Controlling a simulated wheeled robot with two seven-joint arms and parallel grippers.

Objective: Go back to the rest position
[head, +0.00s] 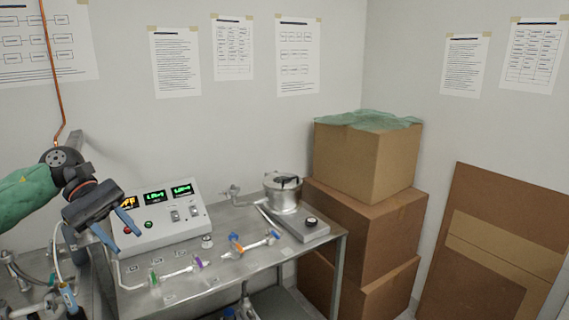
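My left gripper (126,242) reaches in from the left on an arm with a green sleeve (27,194). Its two blue fingers are apart with nothing between them. In the picture they overlap the left end of the control box (158,228), which has lit displays; whether they touch it I cannot tell. My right gripper is not in view.
A metal table (225,265) carries glass tubing with coloured valves (190,266) and a metal pot (284,193) on a base. Stacked cardboard boxes (365,160) stand right of it. A brown board (490,245) leans at the right wall. A copper pipe (53,75) hangs at upper left.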

